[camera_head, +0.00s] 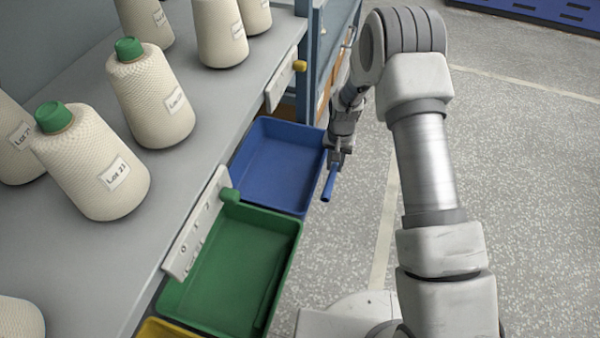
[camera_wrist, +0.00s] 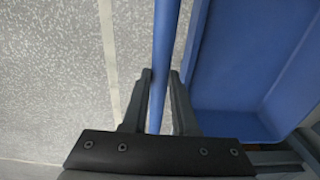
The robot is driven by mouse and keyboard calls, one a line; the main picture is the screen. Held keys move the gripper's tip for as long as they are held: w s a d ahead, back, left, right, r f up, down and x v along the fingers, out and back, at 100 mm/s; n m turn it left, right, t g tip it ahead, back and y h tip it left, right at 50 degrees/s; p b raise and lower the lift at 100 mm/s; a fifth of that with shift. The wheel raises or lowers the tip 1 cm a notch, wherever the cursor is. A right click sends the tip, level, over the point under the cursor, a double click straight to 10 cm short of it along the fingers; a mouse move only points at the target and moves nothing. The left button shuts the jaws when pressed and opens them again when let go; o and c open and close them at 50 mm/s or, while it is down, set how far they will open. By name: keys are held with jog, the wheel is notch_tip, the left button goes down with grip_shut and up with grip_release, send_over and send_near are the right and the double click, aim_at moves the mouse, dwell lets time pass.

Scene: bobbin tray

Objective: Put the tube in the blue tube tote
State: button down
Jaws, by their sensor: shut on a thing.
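A blue tube (camera_head: 329,184) is held by my gripper (camera_head: 336,160), just right of the blue tote (camera_head: 275,175) in the head view. In the wrist view the tube (camera_wrist: 160,70) passes between the two fingers of my gripper (camera_wrist: 160,78), which is shut on it. The blue tote (camera_wrist: 215,60) lies to the right of the tube there. The tube is outside the tote's rim, over the floor side. The part of the tote that I see looks empty.
A green tote (camera_head: 235,265) stands in front of the blue one, and part of a yellow tote (camera_head: 165,330) shows nearer. The grey table (camera_head: 100,245) on the left bears several cream bobbins (camera_head: 150,100). The speckled floor (camera_head: 530,170) at right is clear.

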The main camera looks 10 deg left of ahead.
jog(key=w+a+b, duration=0.1)
jog(key=a+b, duration=0.1)
jog(key=a, duration=0.8)
jog(key=shift+w+d+f+b, duration=0.1)
jog(key=shift+f+b, duration=0.3)
jog(key=shift+f, duration=1.35)
jog(key=shift+w+d+f+b, duration=0.1)
jog(key=shift+f+b, duration=0.3)
jog(key=shift+f, duration=1.3)
jog(key=shift+f, duration=0.15)
jog(key=shift+f+b, duration=0.5)
jog(key=shift+b, duration=0.1)
jog(key=c, duration=0.7)
grip_release()
jog(key=shift+r, duration=0.1)
